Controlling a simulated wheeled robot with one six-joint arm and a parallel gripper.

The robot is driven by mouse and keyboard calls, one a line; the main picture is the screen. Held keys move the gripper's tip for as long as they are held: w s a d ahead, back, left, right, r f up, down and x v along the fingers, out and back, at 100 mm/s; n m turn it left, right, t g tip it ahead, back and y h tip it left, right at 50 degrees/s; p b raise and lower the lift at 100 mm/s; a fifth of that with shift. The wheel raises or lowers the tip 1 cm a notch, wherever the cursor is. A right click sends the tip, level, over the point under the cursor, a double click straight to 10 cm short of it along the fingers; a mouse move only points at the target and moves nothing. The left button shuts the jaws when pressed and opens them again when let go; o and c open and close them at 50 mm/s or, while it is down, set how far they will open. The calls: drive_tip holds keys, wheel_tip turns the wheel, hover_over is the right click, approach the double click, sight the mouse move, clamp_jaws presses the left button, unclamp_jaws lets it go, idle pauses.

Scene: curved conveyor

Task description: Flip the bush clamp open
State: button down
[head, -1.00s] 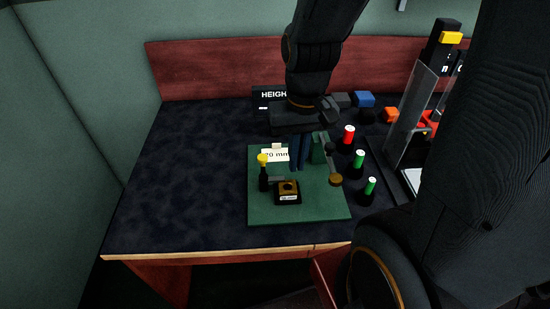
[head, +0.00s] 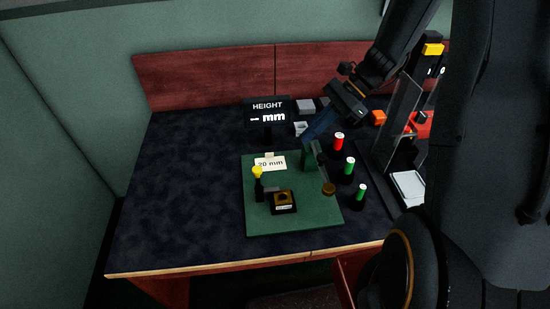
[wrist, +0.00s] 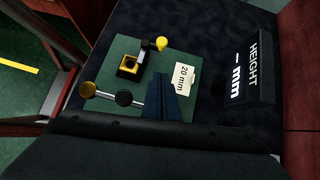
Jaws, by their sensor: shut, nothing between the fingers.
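A small clamp (head: 259,187) with a yellow knob stands upright on the green plate (head: 262,224), beside a black block (head: 284,203) with a brass-coloured ring on top. In the wrist view the yellow knob (wrist: 161,44) and the block (wrist: 128,68) show beyond my fingers. I take this as the bush clamp. My gripper (head: 305,138) is shut and empty, tilted, near the green post (head: 310,157) at the plate's back right. Its blue fingers also show in the wrist view (wrist: 166,82), apart from the clamp.
A lever with a brass knob (head: 328,188) hangs by the green post. A HEIGHT display (head: 267,114) stands behind. A "20 mm" card (head: 270,164) lies on the plate. The table's left side is clear.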

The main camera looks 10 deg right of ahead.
drive_tip(key=shift+a+f, duration=0.1)
drive_tip(key=a+r+p+x, duration=0.1)
drive_tip(key=p+x, duration=0.3)
drive_tip(key=x, duration=0.9)
drive_tip(key=shift+s+a+r, duration=0.2)
drive_tip(key=shift+a+r, duration=0.1)
drive_tip(key=shift+r, duration=0.1)
drive_tip(key=shift+a, duration=0.1)
drive_tip(key=shift+w+n, duration=0.1)
drive_tip(key=shift+n, duration=0.2)
